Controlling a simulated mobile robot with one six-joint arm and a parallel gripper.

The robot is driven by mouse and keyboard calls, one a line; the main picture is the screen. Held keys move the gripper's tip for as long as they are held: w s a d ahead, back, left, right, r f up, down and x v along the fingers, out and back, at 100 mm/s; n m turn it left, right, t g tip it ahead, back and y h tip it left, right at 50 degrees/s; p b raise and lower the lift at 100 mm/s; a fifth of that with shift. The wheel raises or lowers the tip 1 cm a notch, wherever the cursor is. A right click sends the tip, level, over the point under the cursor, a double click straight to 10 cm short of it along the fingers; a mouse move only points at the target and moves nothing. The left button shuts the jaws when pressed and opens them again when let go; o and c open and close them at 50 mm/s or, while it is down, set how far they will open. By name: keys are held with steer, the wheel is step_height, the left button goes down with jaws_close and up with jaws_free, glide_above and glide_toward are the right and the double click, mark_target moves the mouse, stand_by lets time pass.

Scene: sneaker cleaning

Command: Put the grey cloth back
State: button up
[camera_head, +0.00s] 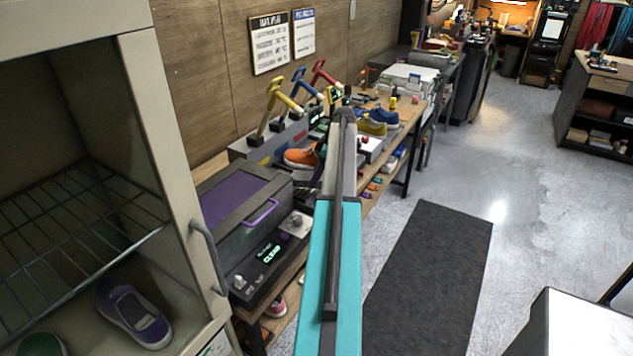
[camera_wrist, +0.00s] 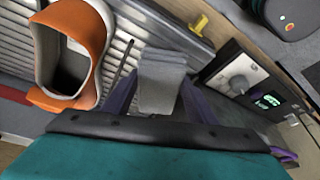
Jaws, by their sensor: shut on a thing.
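In the wrist view my gripper (camera_wrist: 160,100) is shut on the grey cloth (camera_wrist: 162,82), a small folded grey piece between its purple fingers. The cloth is over or close to a ribbed grey surface; I cannot tell whether it touches.
An orange sneaker (camera_head: 300,157) is left of the cloth in the wrist view (camera_wrist: 97,48). A panel with a knob and green display (camera_wrist: 245,80) is at right. A purple-lidded box (camera_head: 240,200) and an open cabinet (camera_head: 180,130) stand near the arm. The floor mat (camera_head: 430,270) is clear.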

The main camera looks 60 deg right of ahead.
steer(key=shift+f+p, duration=0.5)
steer(key=shift+f, duration=1.1)
steer(key=shift+f, duration=0.15)
steer(key=o, duration=1.6)
steer(key=shift+r, duration=0.2)
steer(key=b+v, duration=0.4)
steer(key=v, duration=0.8)
steer(key=shift+s, duration=0.1)
steer(key=shift+f, duration=0.1)
